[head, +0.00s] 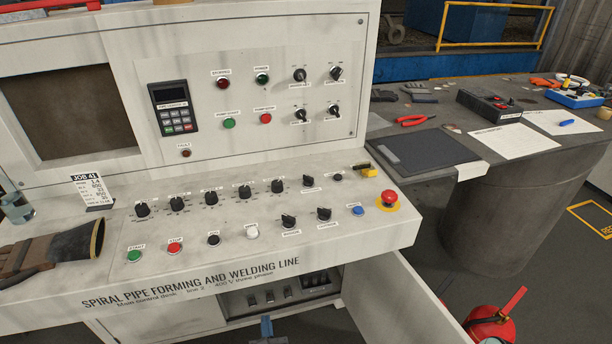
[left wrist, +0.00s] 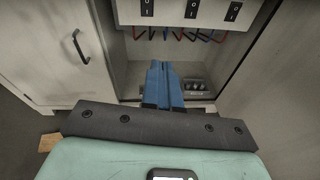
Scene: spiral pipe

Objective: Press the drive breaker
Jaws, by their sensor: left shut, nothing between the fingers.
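The breakers (head: 268,296) are a row of dark switches inside the open cabinet under the control desk; their labels are too small to read, so I cannot tell which is the drive breaker. In the left wrist view, switches marked O and I (left wrist: 191,9) show at the top edge, cut off by the frame. My left gripper (head: 266,328), with blue fingers, is at the bottom of the head view, below the row. In the left wrist view, its shut, empty fingers (left wrist: 161,66) point into the cabinet, apart from the switches. My right gripper is not in view.
The cabinet's open door (head: 400,300) stands to the right of the opening. Coloured wires (left wrist: 180,35) hang under the switches, above a small dark block (left wrist: 195,87). The desk (head: 330,254) overhangs the cabinet. A red extinguisher (head: 490,325) stands beyond the door.

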